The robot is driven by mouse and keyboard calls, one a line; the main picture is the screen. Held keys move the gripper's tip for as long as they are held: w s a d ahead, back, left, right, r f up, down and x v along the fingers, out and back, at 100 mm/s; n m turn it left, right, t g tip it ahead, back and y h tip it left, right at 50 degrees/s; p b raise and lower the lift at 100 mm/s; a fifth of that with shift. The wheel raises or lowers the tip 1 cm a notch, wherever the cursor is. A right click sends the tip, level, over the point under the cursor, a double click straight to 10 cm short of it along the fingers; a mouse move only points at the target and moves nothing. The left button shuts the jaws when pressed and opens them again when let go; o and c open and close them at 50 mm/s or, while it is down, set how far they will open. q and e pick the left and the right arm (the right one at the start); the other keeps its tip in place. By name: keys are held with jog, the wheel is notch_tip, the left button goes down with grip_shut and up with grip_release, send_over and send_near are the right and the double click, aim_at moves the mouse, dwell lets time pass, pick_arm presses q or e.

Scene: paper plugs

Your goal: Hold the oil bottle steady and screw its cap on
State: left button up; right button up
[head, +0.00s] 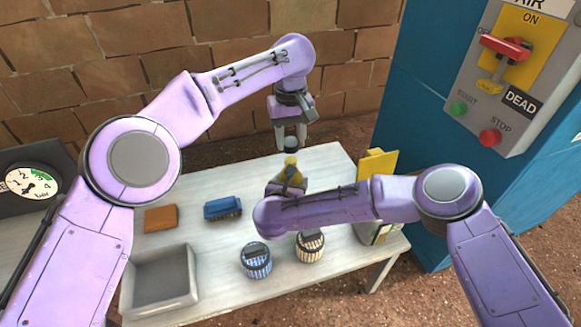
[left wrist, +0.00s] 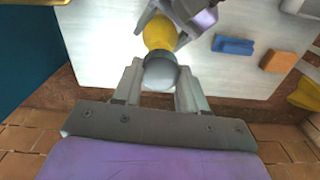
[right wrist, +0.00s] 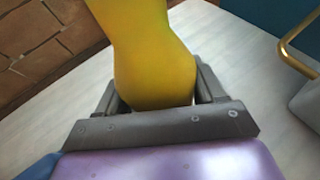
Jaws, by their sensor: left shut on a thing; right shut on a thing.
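The yellow oil bottle (head: 291,166) stands upright over the table; it also shows in the left wrist view (left wrist: 158,33) and fills the middle of the right wrist view (right wrist: 152,65). My right gripper (head: 287,184) is shut around its body, one finger on each side. The dark-rimmed grey cap (head: 291,144) is between the fingers of my left gripper (head: 291,138), which points down above the bottle. In the left wrist view the cap (left wrist: 160,72) overlaps the bottle's top. In the head view a small gap seems to show between them. The bottle's base is hidden by my right arm.
On the white table (head: 325,165) are a brown block (head: 160,218), a blue brush (head: 222,208), an empty grey tray (head: 160,306), a blue striped jar (head: 256,263) and a cream striped jar (head: 310,248). A yellow object (head: 378,163) stands at right, near the blue cabinet (head: 400,130).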

aim_at(290, 152)
pick_arm(q)
jog(key=shift+f, duration=1.45)
jog(key=shift+f, duration=0.9)
jog(key=shift+f, duration=0.5)
